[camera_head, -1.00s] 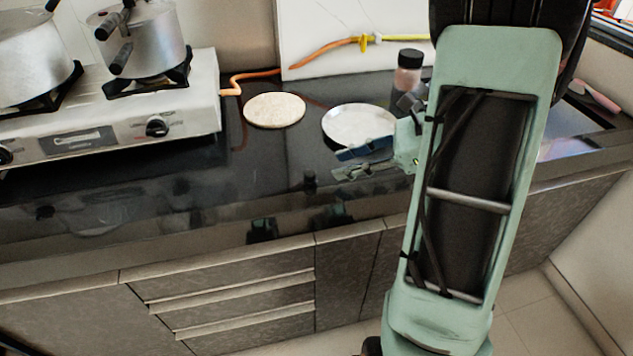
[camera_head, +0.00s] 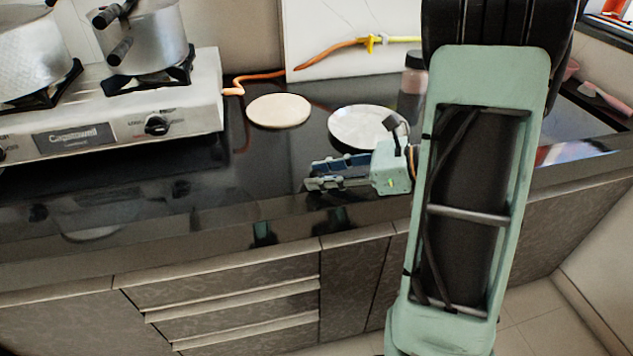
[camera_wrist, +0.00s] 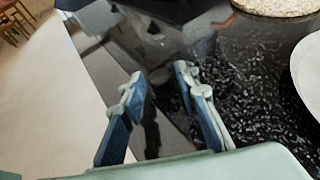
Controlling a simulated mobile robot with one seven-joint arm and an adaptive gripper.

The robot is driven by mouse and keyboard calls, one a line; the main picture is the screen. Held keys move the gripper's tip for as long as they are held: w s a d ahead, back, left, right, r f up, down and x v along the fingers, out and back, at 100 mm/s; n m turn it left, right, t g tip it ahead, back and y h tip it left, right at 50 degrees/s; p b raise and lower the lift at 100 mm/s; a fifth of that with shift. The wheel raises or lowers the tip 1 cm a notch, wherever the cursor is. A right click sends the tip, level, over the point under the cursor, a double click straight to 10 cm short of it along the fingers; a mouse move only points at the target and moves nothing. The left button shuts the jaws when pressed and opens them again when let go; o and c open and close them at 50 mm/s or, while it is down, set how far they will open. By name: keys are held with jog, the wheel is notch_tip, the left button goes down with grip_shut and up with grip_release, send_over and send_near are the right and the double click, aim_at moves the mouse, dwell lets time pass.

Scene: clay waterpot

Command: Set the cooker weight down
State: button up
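My gripper (camera_head: 310,174) is over the front part of the dark counter, its fingers pointing left in the head view. In the wrist view, its two blue-and-grey fingers (camera_wrist: 160,82) stand apart with a clear gap, and I see nothing held between them. I cannot make out the cooker weight in either current view. It may be hidden or too small and dark to tell from the counter. The glossy black counter (camera_head: 265,175) lies under the fingers, near its front edge.
A two-burner stove (camera_head: 75,137) with metal pots (camera_head: 145,45) stands at left. A round wooden board (camera_head: 278,111) and a pale plate (camera_head: 350,124) lie behind my gripper. A lidded jar (camera_head: 411,85) stands behind my arm. Open counter lies between stove and gripper.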

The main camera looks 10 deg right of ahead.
jog(key=shift+x, duration=0.8)
jog(key=shift+c, duration=0.6)
grip_shut()
